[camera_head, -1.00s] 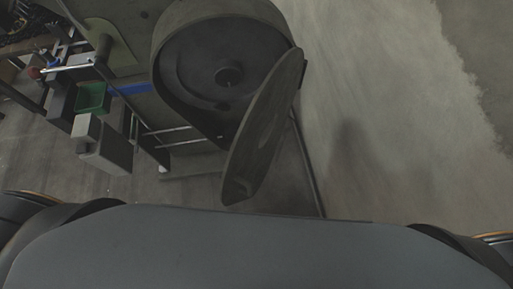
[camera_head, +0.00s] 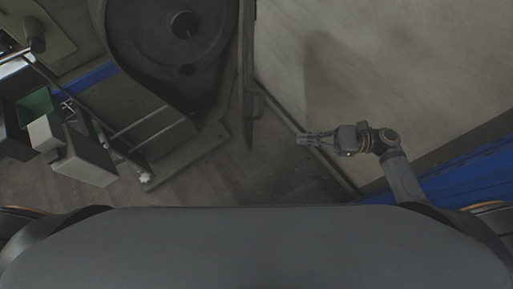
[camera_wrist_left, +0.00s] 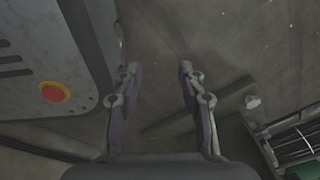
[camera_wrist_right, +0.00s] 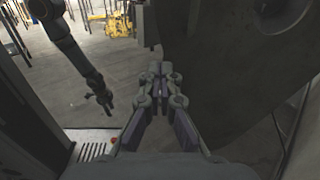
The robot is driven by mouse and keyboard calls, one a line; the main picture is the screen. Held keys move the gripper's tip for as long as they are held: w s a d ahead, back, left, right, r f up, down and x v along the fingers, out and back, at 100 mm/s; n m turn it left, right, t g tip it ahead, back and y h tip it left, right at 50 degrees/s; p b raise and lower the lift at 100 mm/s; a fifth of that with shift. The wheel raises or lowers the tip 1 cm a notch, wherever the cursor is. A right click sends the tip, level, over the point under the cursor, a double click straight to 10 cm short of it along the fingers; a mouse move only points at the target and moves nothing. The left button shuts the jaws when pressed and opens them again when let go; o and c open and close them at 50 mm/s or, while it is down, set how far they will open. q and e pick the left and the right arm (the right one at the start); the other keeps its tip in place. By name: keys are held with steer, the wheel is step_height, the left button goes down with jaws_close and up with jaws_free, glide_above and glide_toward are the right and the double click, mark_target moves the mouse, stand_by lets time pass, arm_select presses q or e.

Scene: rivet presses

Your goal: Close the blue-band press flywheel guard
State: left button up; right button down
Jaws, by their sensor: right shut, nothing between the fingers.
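The press has a blue band (camera_head: 92,78) and a dark round flywheel (camera_head: 165,40) inside a housing at upper left in the head view. Its flywheel guard (camera_head: 247,75) stands open, seen nearly edge-on to the right of the flywheel. A large dark panel, seemingly the guard (camera_wrist_right: 215,65), fills the right of the right wrist view. My right gripper (camera_head: 302,138) is shut and empty, right of the guard's near end and apart from it in the head view. My left gripper (camera_wrist_left: 157,68) is open and empty in its wrist view, outside the head view.
Grey boxes (camera_head: 85,158) and a green bin (camera_head: 38,105) are at the left of the head view. A pale surface with a blue strip (camera_head: 455,182) lies at right, close to my right arm. A red button (camera_wrist_left: 55,91) is on a panel near my left gripper.

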arm_select(q)
steer(key=shift+w+d+r+p, duration=0.2)
steer(key=shift+w+r+p, duration=0.15)
arm_select(e)
steer(key=w+a, duration=0.1)
steer(key=a, duration=1.2)
steer(key=shift+w+a, duration=0.15)
steer(key=shift+a, duration=0.25)
